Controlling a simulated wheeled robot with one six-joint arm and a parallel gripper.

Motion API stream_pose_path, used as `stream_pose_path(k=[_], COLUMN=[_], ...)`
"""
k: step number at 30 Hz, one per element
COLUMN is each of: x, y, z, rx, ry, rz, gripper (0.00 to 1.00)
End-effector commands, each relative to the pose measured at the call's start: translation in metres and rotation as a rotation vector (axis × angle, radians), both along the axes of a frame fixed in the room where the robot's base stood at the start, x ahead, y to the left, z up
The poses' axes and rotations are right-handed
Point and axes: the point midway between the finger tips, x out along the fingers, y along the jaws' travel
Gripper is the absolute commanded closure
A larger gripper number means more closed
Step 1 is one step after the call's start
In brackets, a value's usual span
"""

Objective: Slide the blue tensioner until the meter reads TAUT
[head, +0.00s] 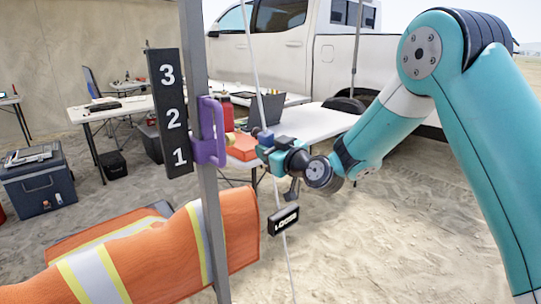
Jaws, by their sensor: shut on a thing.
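The blue tensioner (264,136) is a small blue piece on a thin white rope (253,60) that runs steeply down the middle of the head view. My gripper (266,146) reaches it from the right and is shut on it; the fingers hide part of it. The black meter (284,219) hangs lower on the rope, slightly tilted. Its small white lettering seems to read LOOSE.
A grey metal post (205,190) stands left of the rope, with a purple handle (209,130) and a black board (168,113) numbered 3, 2, 1. A white table (310,121) stands behind my gripper.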

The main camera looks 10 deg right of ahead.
Motion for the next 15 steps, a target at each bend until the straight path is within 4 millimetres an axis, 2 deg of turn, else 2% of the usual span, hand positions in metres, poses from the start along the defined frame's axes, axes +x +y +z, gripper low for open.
stream_pose_path(k=[6,7,9,10,15], x=[0.0001,0.0001,0.0,0.0,0.0], y=[-0.0008,-0.0008,-0.0007,-0.0006,0.0001], z=[-0.0014,-0.0015,-0.0016,-0.0016,-0.0016], rx=[0.0,0.0,0.0,0.0,-0.001], ry=[0.002,0.002,0.002,0.002,0.002], rz=[-0.002,-0.002,-0.001,-0.001,0.0], gripper=[1.0,0.57,0.41,0.38,0.38])
